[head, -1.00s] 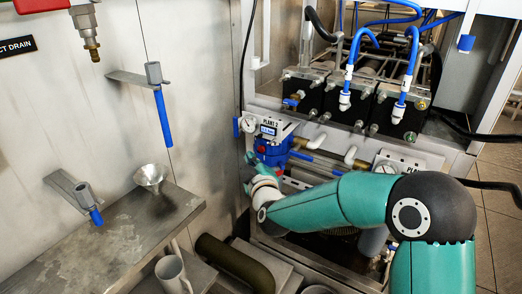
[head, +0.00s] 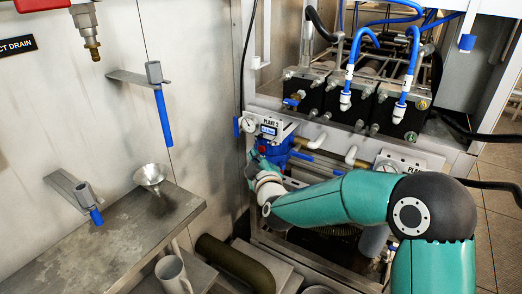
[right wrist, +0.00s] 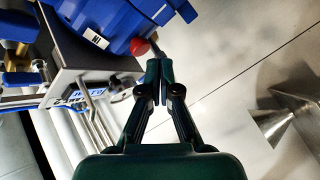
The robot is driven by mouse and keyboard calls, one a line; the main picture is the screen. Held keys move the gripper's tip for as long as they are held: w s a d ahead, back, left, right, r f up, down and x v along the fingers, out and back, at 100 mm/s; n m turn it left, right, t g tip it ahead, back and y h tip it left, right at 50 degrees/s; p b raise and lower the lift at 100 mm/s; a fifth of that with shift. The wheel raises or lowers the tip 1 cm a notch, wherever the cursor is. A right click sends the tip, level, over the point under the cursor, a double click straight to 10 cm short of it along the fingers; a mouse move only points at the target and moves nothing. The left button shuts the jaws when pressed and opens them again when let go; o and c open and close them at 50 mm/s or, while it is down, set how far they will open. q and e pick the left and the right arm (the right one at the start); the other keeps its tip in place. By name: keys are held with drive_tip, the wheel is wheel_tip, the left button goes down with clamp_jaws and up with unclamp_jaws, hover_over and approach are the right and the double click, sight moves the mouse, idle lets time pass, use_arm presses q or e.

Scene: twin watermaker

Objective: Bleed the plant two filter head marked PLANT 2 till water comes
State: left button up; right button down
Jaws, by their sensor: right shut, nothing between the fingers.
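The blue filter head (head: 272,150) sits under the white plate marked PLANT 2 (head: 280,126) in the head view. In the right wrist view the blue filter head (right wrist: 95,20) fills the upper left, with a red knob (right wrist: 139,46) on a short stem at its edge. My right gripper (head: 252,166) is beside the filter head, at its left side. In the right wrist view its fingertips (right wrist: 158,68) are together and empty, just below and right of the red knob; I cannot tell whether they touch its stem. My left gripper is not in view.
A steel funnel (head: 150,175) stands at the edge of a wall shelf (head: 130,240) on the left. A grey mug (head: 173,274) is below it. A gauge (head: 249,124) is beside the PLANT 2 plate. A second marked plate (head: 408,161) is to the right.

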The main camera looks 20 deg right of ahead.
drive_tip(key=shift+d, duration=0.15)
idle(0.6)
drive_tip(key=shift+w+d+r, duration=0.1)
drive_tip(key=shift+w+d, duration=0.1)
drive_tip(key=shift+w+d, duration=0.3)
drive_tip(key=shift+d, duration=0.1)
idle(0.8)
idle(1.2)
drive_tip(key=shift+s+a+b, duration=0.35)
drive_tip(key=shift+s+a, duration=0.2)
drive_tip(key=shift+a, duration=0.15)
drive_tip(key=shift+a, duration=0.1)
drive_tip(key=s+a, duration=0.1)
drive_tip(key=a, duration=0.1)
drive_tip(key=s+a, duration=0.1)
drive_tip(key=s, duration=0.1)
drive_tip(key=shift+a, duration=0.4)
